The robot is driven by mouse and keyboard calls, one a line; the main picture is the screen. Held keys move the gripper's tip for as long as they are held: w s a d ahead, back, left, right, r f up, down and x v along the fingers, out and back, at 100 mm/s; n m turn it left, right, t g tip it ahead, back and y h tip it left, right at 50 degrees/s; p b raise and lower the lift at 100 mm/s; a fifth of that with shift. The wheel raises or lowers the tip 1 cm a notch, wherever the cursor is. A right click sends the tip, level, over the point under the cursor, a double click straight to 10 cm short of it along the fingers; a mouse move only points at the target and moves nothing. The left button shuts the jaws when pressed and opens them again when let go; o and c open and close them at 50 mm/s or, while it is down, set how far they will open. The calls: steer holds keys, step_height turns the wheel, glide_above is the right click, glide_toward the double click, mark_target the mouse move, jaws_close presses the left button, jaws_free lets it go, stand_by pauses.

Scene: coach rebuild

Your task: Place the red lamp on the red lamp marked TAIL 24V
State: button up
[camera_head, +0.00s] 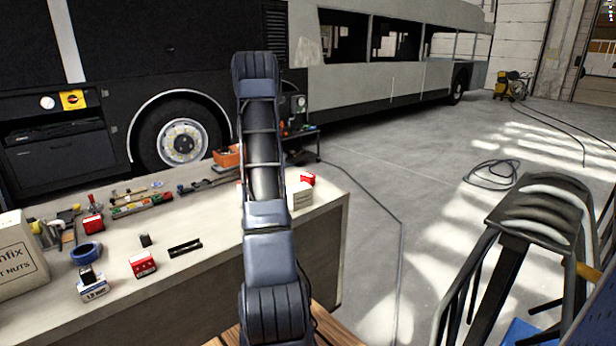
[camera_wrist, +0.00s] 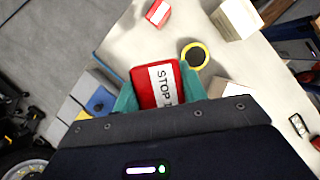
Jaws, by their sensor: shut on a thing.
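In the wrist view my gripper (camera_wrist: 155,92) has its teal fingers on both sides of a red lamp (camera_wrist: 157,84) with a white label reading "STOP T…"; the rest of the label is hidden. The held lamp is above the pale bench. Another red lamp or block (camera_wrist: 158,13) with a white patch lies apart from it at the top. In the head view red blocks with white labels stand at the front (camera_head: 142,264) and further back (camera_head: 93,223), and one red piece (camera_head: 307,178) shows right of my arm. I cannot read "TAIL 24V" anywhere. My arm hides the gripper in the head view.
A yellow-and-black roll (camera_wrist: 195,55) and a white box (camera_wrist: 237,18) are close to the held lamp. On the bench (camera_head: 215,270) stand a blue tape roll (camera_head: 87,253), a black bar (camera_head: 185,247) and a carton (camera_head: 18,255). The bench's front right is mostly clear.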

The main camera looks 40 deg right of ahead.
steer(key=r+m, duration=0.1)
steer(key=m, duration=0.1)
glide_above(313, 175)
steer(key=w+a, duration=0.1)
steer(key=w, duration=0.1)
steer(key=shift+g+y, duration=0.3)
steer(key=f, duration=1.9)
steer(key=shift+s+f, duration=0.3)
steer(key=shift+f, duration=0.1)
steer(key=shift+f, duration=0.15)
steer(key=o, duration=1)
